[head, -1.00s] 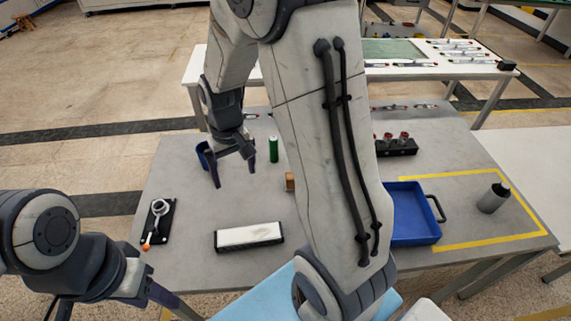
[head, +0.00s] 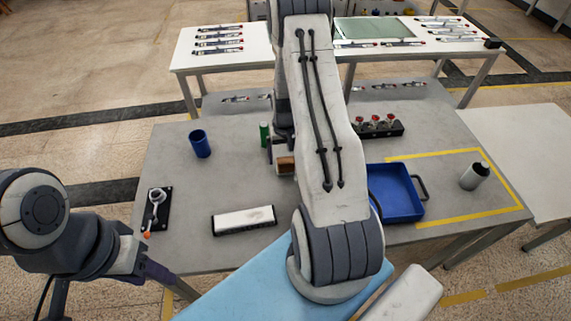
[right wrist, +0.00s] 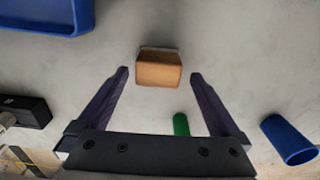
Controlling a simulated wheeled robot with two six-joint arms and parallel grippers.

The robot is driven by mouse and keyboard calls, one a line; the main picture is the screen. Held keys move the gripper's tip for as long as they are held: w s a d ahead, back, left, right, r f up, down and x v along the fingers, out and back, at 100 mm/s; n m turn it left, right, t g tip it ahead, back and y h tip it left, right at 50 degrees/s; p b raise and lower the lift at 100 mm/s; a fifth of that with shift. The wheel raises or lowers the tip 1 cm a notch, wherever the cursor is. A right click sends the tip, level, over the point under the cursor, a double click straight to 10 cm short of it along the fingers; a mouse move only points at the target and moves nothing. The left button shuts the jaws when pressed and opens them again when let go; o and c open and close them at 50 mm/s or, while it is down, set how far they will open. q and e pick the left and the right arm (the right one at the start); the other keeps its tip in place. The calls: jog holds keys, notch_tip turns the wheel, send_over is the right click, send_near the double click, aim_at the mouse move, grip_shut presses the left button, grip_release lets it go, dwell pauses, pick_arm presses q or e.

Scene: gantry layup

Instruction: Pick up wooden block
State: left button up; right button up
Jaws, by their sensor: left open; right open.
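The wooden block (head: 285,165) is a small orange-brown block on the grey table, partly hidden by my right arm in the head view. In the right wrist view the wooden block (right wrist: 159,69) lies ahead, between and just beyond the two fingertips. My right gripper (right wrist: 160,74) is open and empty, with a finger on either side of the line to the block. In the head view it is mostly hidden behind my arm. My left gripper (head: 170,281) is open, low at the left by the table's front edge, far from the block.
A green cylinder (head: 264,135) and a blue cup (head: 200,145) stand left of the block. A blue tray (head: 421,213) lies to the right. A black-and-white bar (head: 244,220) lies in front. A black rack with red-topped items (head: 380,130) stands behind right.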

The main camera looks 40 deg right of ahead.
aim_at(286, 160)
jog(key=shift+s+f+p, duration=0.15)
jog(key=shift+f+p, duration=0.3)
jog(key=shift+f, duration=1.4)
jog(key=c, duration=1.3)
jog(key=shift+r, duration=0.15)
jog(key=shift+d+r+b, duration=0.1)
jog(key=shift+r+b, duration=0.25)
jog(key=shift+r, duration=0.25)
notch_tip(286, 160, up, 3)
jog(key=shift+f+b, duration=0.2)
jog(key=shift+b, duration=0.35)
jog(key=s+d+r+b, duration=0.1)
jog(key=d+r, duration=0.1)
jog(key=d, duration=0.1)
jog(key=s+d+r+b, duration=0.1)
jog(key=s+d+r, duration=0.1)
jog(key=d, duration=0.2)
jog(key=s+d+r+b, duration=0.1)
jog(key=d+r, duration=0.2)
jog(key=shift+s+d, duration=0.15)
jog(key=shift+d, duration=0.25)
